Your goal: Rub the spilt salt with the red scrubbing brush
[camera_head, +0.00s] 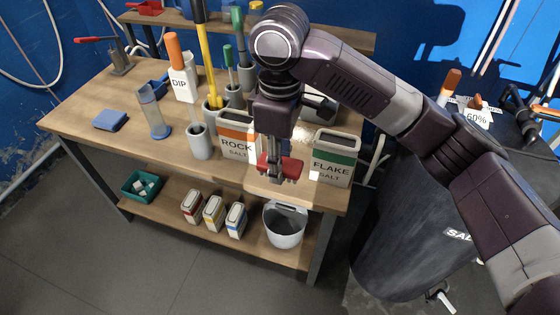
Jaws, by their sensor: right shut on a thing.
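My right gripper (277,160) points down over the front right part of the wooden bench (85,118). It is shut on the red scrubbing brush (291,168), which is held level in front of the ROCK salt and FLAKE salt boxes. I cannot tell whether the brush touches the bench top. A faint pale patch (262,187) on the bench just below the brush may be the spilt salt; the brush and gripper hide part of this area. My left gripper is not in view.
The ROCK box (239,148) and FLAKE box (333,163) stand close behind the brush. Grey holders with upright tools (200,143) stand to the left. A bucket (284,228) sits on the lower shelf. A dark SALT barrel (405,235) stands right of the bench.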

